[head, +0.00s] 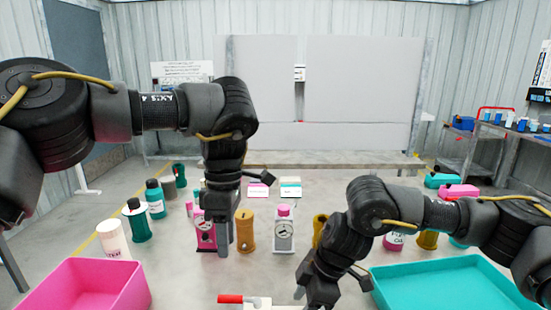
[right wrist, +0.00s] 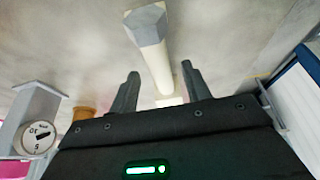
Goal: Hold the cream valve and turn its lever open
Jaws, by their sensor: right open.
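The cream valve (head: 262,302) lies at the bottom edge of the head view, partly cut off, with its red lever (head: 236,298) pointing left. In the right wrist view the cream valve (right wrist: 155,55) is a pale pipe with a grey hexagonal end, in line with the gap between my right fingers; the lever is not visible there. My right gripper (right wrist: 160,70) is open and empty, and in the head view it is right of the valve. My left gripper (head: 223,248) points down above and left of the valve; its finger gap is unclear.
A pink tray (head: 140,290) is at front left and a teal tray (head: 380,285) at front right. Bottles, pumps and gauges stand across the table behind, including a pink gauge unit (head: 204,232) and a grey one (head: 283,230). Bare table lies around the valve.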

